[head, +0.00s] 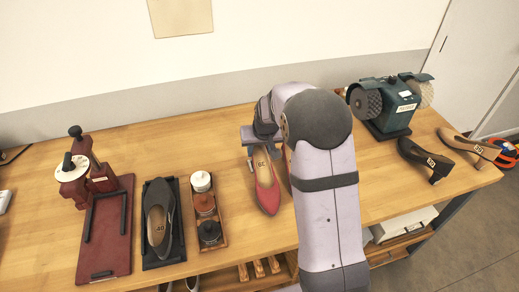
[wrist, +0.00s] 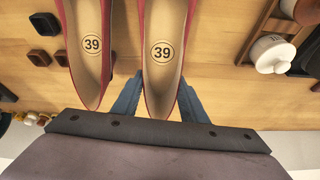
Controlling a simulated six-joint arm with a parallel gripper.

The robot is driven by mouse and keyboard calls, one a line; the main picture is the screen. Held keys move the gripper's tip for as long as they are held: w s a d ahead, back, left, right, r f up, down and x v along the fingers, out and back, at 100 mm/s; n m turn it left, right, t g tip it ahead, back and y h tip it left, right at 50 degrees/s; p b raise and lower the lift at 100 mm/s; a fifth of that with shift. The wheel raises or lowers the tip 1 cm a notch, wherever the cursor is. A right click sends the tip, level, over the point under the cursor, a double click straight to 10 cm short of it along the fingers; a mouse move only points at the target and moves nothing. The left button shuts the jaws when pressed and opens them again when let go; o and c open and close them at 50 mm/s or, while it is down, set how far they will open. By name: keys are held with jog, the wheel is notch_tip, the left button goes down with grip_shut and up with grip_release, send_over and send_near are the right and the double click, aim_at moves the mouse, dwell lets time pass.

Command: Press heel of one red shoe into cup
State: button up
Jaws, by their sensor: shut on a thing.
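Two red shoes marked 39 lie side by side. In the wrist view one red shoe (wrist: 165,50) is between the blue fingers of my gripper (wrist: 158,97), which is shut on its heel end. The other red shoe (wrist: 89,50) is just left of it, apart from the fingers. In the head view the held shoe (head: 266,192) points its toe towards the front; my arm mostly hides the other. Whether the held shoe touches the table is unclear.
Left of the shoes stand a wooden rack (head: 221,237) of three pots, a dark tray (head: 149,262) with a black shoe (head: 160,215), and a red press stand (head: 105,236). Right of my arm are a green grinder (head: 386,110) and dark-and-tan shoes (head: 425,155).

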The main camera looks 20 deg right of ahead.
jog(key=shift+s+f+b, duration=0.1)
jog(key=shift+f+b, duration=0.45)
jog(key=shift+f, duration=0.25)
dwell(1.4)
jog(key=shift+r, duration=0.1)
jog(key=shift+r+p, duration=1.4)
jog(key=shift+r, duration=0.35)
jog(key=shift+a, duration=0.2)
jog(key=a, duration=1)
jog(key=shift+a, duration=0.25)
dwell(0.4)
jog(key=shift+f+b, duration=1.35)
jog(key=shift+f, duration=0.15)
dwell(0.6)
